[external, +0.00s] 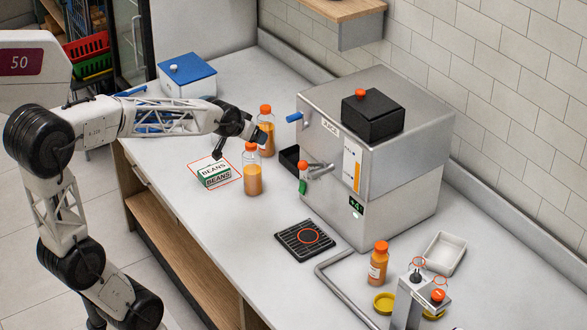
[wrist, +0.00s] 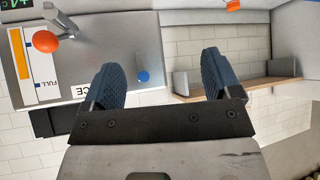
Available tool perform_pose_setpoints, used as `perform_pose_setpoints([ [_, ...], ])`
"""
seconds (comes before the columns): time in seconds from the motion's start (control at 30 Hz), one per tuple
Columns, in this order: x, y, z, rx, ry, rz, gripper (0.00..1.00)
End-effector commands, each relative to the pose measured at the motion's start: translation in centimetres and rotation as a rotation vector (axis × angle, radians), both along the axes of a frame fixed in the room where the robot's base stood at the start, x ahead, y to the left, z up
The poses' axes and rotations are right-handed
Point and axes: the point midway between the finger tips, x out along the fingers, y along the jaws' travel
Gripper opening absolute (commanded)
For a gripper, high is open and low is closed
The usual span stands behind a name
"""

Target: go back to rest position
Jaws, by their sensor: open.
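My gripper (external: 242,136) is at the end of my outstretched arm, above the counter to the left of the steel juicer (external: 395,215). In the wrist view its two dark blue fingers (wrist: 161,84) stand wide apart with nothing between them. One orange-capped juice bottle (external: 266,146) stands behind the gripper, partly hidden by it. A second bottle (external: 252,180) stands in front, just below it. I cannot tell whether the gripper touches either one. The juicer's front panel also shows upside down in the wrist view (wrist: 110,50).
A green and white beans box (external: 214,171) lies on a red-outlined mat. A blue-lidded box (external: 187,75) stands at the back left. A black drip grate (external: 305,240), a third bottle (external: 378,265) and a white tray (external: 445,253) are near the juicer. A wall shelf (external: 345,10) hangs above.

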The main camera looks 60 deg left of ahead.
Motion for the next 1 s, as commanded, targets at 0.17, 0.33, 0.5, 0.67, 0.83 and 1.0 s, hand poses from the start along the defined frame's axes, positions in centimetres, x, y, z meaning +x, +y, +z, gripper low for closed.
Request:
perform_pose_setpoints([
  [0.17,-4.1,-5.1,2.0,-0.015,0.049,-0.068,0.83],
  [0.33,-8.5,-9.3,3.2,-0.028,0.101,-0.129,0.83],
  [0.5,-13.2,-12.8,4.0,-0.038,0.154,-0.19,0.83],
  [0.67,-17.5,-15.4,4.3,-0.044,0.201,-0.241,0.83],
  [0.83,-20.5,-16.8,4.3,-0.047,0.234,-0.276,0.83],
  [1.0,-22.6,-17.7,4.2,-0.048,0.259,-0.3,0.83],
])
